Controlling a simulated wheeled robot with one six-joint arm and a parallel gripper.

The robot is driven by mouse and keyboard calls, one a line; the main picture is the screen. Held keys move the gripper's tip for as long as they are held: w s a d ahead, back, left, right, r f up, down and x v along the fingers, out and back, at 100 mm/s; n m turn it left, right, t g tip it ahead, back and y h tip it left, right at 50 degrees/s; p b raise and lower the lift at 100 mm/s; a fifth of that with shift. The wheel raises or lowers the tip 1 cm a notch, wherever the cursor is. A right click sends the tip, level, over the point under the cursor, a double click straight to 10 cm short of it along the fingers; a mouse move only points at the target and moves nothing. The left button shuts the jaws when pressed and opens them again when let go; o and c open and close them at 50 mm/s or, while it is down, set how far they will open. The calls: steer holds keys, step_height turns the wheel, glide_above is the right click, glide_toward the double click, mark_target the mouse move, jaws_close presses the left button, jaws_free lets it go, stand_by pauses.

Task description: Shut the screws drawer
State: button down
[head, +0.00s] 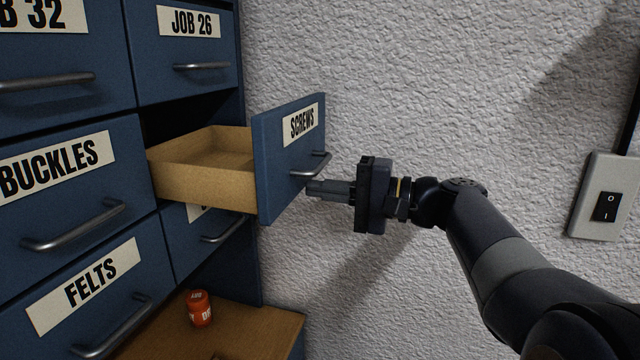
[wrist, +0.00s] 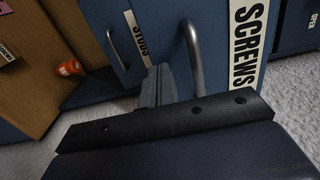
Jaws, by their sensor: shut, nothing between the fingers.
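The screws drawer (head: 268,172) stands pulled well out of the blue cabinet, its wooden box showing and its inside looking empty. Its blue front carries a SCREWS label and a grey bar handle (head: 318,167). My gripper (head: 312,188) is shut and empty, its fingertips just in front of the drawer front, by the lower part of the handle. In the wrist view the shut fingers (wrist: 156,86) point at the drawer front beside the handle (wrist: 193,58). Whether the fingertips touch the front, I cannot tell.
Drawers marked BUCKLES (head: 60,185), FELTS (head: 85,290) and JOB 26 (head: 185,50) are shut around it. Below, an orange container (head: 200,308) stands on a wooden surface (head: 270,325). A rough white wall with a switch (head: 606,205) is on the right.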

steer(key=shift+w+a, duration=0.1)
steer(key=shift+a, duration=0.2)
steer(key=b+x, duration=0.1)
steer(key=x, duration=1.7)
steer(key=shift+w+a, duration=0.1)
steer(key=shift+a, duration=0.25)
steer(key=shift+r, duration=0.15)
